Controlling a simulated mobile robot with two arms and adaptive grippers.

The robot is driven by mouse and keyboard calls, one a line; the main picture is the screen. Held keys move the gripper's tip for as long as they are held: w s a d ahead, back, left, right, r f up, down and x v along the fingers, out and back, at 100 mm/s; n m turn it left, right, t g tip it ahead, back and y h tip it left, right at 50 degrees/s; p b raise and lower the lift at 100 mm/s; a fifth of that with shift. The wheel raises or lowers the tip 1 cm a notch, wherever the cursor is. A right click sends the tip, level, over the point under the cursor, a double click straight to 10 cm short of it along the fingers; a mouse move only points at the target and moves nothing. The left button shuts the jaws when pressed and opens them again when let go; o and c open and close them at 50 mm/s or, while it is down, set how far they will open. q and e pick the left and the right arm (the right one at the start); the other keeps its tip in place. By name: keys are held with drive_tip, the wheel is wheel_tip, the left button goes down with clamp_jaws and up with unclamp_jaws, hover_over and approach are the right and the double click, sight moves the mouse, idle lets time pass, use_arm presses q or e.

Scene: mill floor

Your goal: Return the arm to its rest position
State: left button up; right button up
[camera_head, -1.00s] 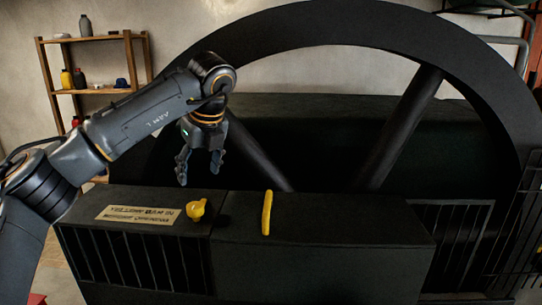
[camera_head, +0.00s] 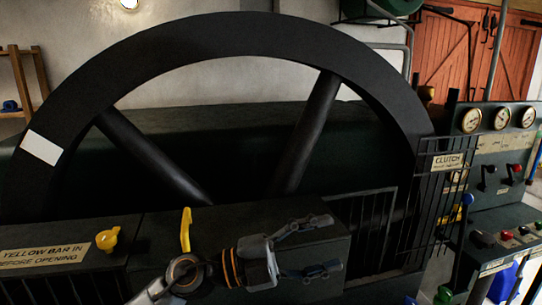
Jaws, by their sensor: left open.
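My left gripper (camera_head: 331,244) is open and empty, its two fingers pointing right over the top of the dark machine housing (camera_head: 170,258). My left arm comes up from the bottom of the picture behind it. A yellow bar (camera_head: 185,230) stands on the housing just left of the gripper, apart from its fingers. A yellow knob (camera_head: 107,239) sits farther left, beside a label plate (camera_head: 42,257). My right gripper is out of view.
A large dark flywheel (camera_head: 250,29) with a white patch (camera_head: 41,148) fills the back. Barred guards (camera_head: 440,205) stand to the right, near a control panel (camera_head: 500,145) with gauges, levers and buttons. A wooden shelf (camera_head: 40,75) is at far left.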

use_arm(q)
drive_tip(key=w+a+f+n+t+y, duration=0.25)
drive_tip(key=a+n+t+y, duration=0.3)
drive_tip(key=n+t, duration=0.4)
drive_tip(key=w+a+f+n+t+y, duration=0.1)
drive_tip(key=w+a+n+t+y, duration=0.25)
drive_tip(key=a+n+t, duration=0.55)
drive_tip(key=s+a+f+n+g+y, duration=0.3)
drive_tip(key=a+f+n+g+y, duration=0.15)
drive_tip(key=f, duration=0.55)
drive_tip(key=s+a+f+n+g+y, duration=0.3)
drive_tip(key=a+f+n+y, duration=0.25)
drive_tip(key=f, duration=0.45)
drive_tip(key=s+a+f+g, duration=0.2)
drive_tip(key=s+f+g, duration=0.4)
drive_tip(key=s, duration=0.5)
drive_tip(key=s+a+f+g, duration=0.35)
drive_tip(key=s+f, duration=0.55)
drive_tip(key=s, duration=0.3)
wheel_tip(320, 180, down, 25)
drive_tip(key=d+g, duration=0.1)
drive_tip(key=g, duration=0.1)
drive_tip(key=s+a+f+g+y+b, duration=0.1)
drive_tip(key=s+a+f, duration=0.2)
drive_tip(key=s+f, duration=1.4)
drive_tip(key=shift+s+f, duration=0.25)
drive_tip(key=shift+s, duration=0.25)
